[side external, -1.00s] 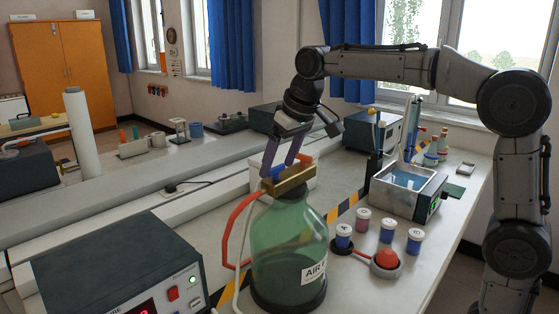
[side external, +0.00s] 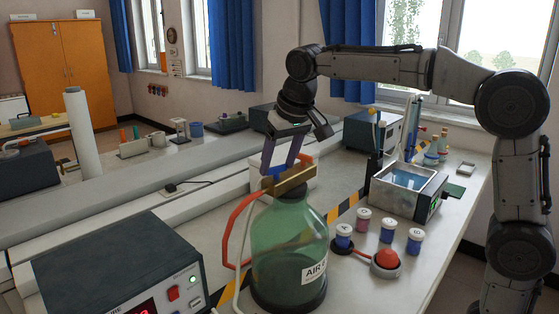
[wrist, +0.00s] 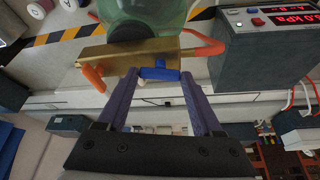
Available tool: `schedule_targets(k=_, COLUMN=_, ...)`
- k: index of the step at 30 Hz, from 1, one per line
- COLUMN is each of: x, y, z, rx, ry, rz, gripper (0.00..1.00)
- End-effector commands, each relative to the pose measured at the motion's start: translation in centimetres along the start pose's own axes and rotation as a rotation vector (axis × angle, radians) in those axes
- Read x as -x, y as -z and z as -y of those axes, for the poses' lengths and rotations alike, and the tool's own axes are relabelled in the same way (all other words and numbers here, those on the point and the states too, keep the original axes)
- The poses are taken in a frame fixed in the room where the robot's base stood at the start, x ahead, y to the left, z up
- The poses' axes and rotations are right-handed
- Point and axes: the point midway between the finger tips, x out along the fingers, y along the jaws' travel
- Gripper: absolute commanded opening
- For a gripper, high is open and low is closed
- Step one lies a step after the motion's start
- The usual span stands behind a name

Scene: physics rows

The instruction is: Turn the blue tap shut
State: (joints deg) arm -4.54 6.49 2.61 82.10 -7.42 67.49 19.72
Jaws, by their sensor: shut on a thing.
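The blue tap (wrist: 160,74) is a small blue handle on a brass block (wrist: 112,55). The block sits on top of a green glass bottle (side external: 290,243) marked "AIR". In the wrist view the blue handle lies crosswise between my fingertips, roughly along the block. My gripper (wrist: 158,77) is shut on it, with one purple finger at each end. In the side view my gripper (side external: 280,165) comes down from above onto the block (side external: 290,181), and the blue tap is mostly hidden by the fingers. An orange tap (wrist: 94,77) sits near the block's other end.
A red-orange tube (side external: 232,225) runs down the bottle's left side. A dark instrument box with a red display (side external: 120,270) stands at the front left. Several small jars (side external: 387,231) and a red button (side external: 386,258) stand right of the bottle. A metal bath (side external: 405,190) is behind them.

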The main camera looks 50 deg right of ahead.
Motion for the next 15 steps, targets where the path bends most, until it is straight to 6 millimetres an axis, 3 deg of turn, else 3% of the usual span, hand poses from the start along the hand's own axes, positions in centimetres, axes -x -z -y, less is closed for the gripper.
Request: schedule_targets(k=15, x=0.04, y=0.17, z=0.56, rx=-0.449, ry=-0.187, rz=-0.002, gripper=0.12)
